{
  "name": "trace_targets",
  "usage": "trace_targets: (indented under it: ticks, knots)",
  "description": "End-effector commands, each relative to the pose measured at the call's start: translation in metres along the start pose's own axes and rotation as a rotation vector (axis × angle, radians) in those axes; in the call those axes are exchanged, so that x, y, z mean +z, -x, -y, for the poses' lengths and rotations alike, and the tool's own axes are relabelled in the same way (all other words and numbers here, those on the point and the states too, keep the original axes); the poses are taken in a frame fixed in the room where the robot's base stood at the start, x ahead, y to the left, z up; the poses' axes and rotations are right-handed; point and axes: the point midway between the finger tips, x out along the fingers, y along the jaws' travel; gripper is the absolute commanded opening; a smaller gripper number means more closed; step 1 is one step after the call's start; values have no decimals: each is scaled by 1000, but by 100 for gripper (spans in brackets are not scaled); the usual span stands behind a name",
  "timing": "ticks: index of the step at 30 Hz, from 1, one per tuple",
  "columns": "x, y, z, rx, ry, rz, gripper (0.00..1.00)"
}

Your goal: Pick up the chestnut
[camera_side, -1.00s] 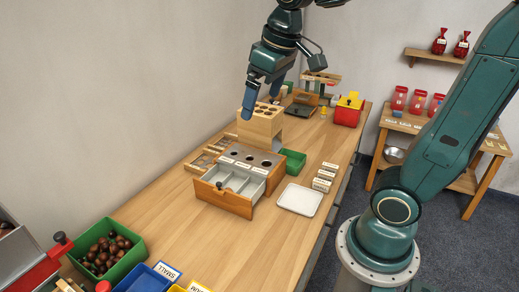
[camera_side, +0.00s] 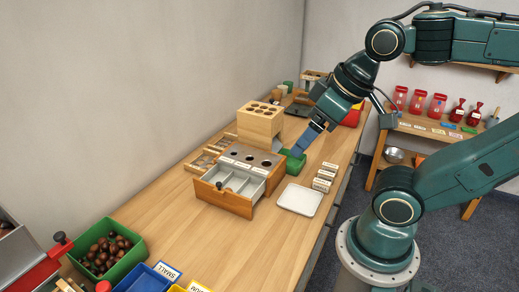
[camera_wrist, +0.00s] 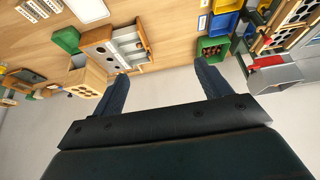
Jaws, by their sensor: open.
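Many brown chestnuts (camera_side: 108,251) lie in a green bin (camera_side: 136,258) at the front left of the bench. I cannot single out one of them as the task's chestnut. The bin (camera_wrist: 226,45) also shows in the wrist view, upper right of centre, with chestnuts (camera_wrist: 211,48) in it. My gripper (camera_side: 302,148) is over the far part of the bench, far from that bin, close to a small green box. In the wrist view my gripper (camera_wrist: 164,82) has its two blue fingers wide apart, with nothing between them.
A wooden block with holes (camera_side: 259,123) stands behind the sorter with its open, divided drawer (camera_side: 225,199). The small green box (camera_side: 294,161) is right of the sorter. A white tray (camera_side: 300,199) and labelled blocks (camera_side: 325,176) lie nearby. The bench between drawer and chestnut bin is clear.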

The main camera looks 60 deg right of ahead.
Motion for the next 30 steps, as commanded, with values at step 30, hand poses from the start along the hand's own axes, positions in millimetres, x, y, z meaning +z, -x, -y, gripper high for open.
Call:
trace_targets:
  ticks: [30]
  knots:
    - [-46, -7, -4, 2, -93, 90, 31]
